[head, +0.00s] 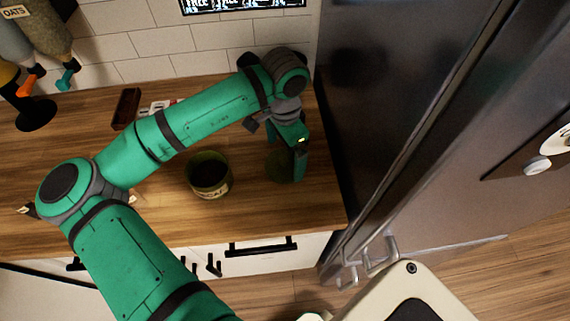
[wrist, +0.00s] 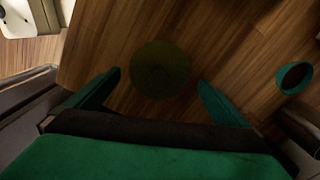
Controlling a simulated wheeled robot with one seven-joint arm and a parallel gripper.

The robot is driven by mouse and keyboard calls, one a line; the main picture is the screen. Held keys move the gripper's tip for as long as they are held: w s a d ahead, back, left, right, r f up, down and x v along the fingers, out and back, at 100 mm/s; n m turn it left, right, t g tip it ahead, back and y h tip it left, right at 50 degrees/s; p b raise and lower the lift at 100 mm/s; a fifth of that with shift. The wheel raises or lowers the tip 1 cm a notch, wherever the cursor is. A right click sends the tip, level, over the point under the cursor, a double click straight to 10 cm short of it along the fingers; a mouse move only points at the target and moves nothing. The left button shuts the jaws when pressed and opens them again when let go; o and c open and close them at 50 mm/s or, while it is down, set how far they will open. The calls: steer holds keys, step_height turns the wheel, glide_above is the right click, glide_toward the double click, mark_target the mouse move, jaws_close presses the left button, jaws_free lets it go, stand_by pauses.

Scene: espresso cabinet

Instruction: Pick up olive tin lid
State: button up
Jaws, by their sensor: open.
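The olive tin lid (head: 279,166) is a dark olive disc lying flat on the wooden counter, partly hidden behind my gripper in the head view. In the wrist view the lid (wrist: 160,70) lies ahead of and between the two green fingers. My gripper (head: 299,165) is open and empty above the counter, close to the lid; in the wrist view its fingertips (wrist: 158,77) stand apart on either side of the lid. I cannot tell the exact height gap. An open olive tin (head: 209,190) with a pale label stands to the left of the lid.
The wooden counter (head: 160,215) has free room around the tin. A dark steel fridge (head: 390,90) stands close on the right. A dark brown box (head: 126,108) and dispensers (head: 42,30) are at the back left.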

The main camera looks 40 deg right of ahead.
mark_target(284, 158)
steer(key=shift+f, duration=1.7)
steer(key=c, duration=0.9)
